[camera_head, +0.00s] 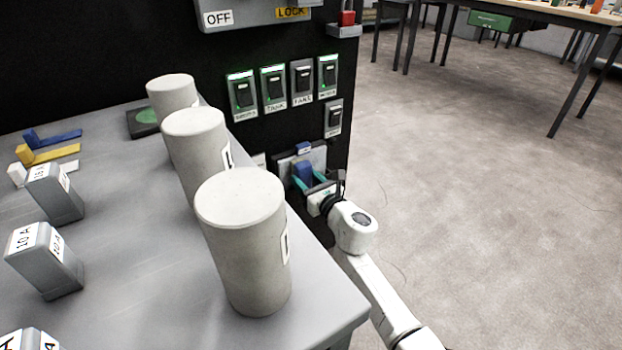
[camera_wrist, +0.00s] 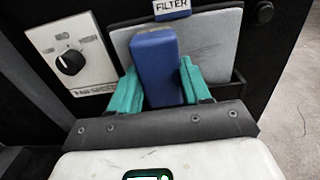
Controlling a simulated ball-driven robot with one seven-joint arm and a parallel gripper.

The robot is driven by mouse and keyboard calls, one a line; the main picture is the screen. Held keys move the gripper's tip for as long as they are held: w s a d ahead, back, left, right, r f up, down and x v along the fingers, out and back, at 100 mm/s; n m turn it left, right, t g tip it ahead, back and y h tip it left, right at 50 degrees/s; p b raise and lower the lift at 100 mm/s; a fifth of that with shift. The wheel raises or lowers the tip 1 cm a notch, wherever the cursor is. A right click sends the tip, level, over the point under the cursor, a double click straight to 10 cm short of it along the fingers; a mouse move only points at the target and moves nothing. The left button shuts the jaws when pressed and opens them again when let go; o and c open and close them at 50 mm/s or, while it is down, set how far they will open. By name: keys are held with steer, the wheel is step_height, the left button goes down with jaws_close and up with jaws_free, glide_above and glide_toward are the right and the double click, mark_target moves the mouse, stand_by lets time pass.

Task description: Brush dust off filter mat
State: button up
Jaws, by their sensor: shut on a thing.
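My gripper (camera_head: 308,181) is at the lower part of the black panel, with its teal fingers shut on a blue block-shaped tool (camera_wrist: 158,62), likely the brush. The tool also shows in the head view (camera_head: 303,171). It stands up between the fingers, in front of the grey filter mat (camera_wrist: 215,48). The mat sits in a dark frame under a blue FILTER label (camera_wrist: 171,9). The tool hides the mat's middle; whether it touches the mat I cannot tell. No dust is clearly visible on the bare part.
A black knob (camera_wrist: 70,62) on a pale plate is left of the mat. Rocker switches (camera_head: 275,88) are above. A grey table (camera_head: 135,235) with several concrete cylinders (camera_head: 250,240) and labelled grey blocks (camera_head: 48,260) stands left. Open floor (camera_head: 470,190) lies right.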

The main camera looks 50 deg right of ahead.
steer(key=shift+w+a, duration=0.25)
steer(key=shift+a, duration=0.7)
steer(key=shift+w+a, duration=0.25)
steer(key=shift+a, duration=0.7)
steer(key=shift+w+d+r, duration=0.1)
steer(key=shift+r, duration=0.15)
steer(key=shift+s+d+r, duration=0.1)
steer(key=shift+s+d, duration=0.15)
steer(key=shift+d, duration=0.7)
steer(key=shift+s+d+r, duration=0.1)
steer(key=shift+s+d, duration=0.1)
steer(key=shift+d, duration=0.7)
steer(key=shift+s+d+f, duration=0.1)
steer(key=shift+s+d, duration=0.35)
steer(key=shift+d, duration=0.95)
steer(key=shift+s+d+r, duration=0.1)
steer(key=shift+s+d, duration=0.35)
steer(key=shift+d, duration=1)
steer(key=shift+s+d+f, duration=0.1)
steer(key=shift+s+d, duration=0.35)
steer(key=shift+d, duration=0.95)
steer(key=shift+a, duration=0.1)
steer(key=shift+a, duration=0.1)
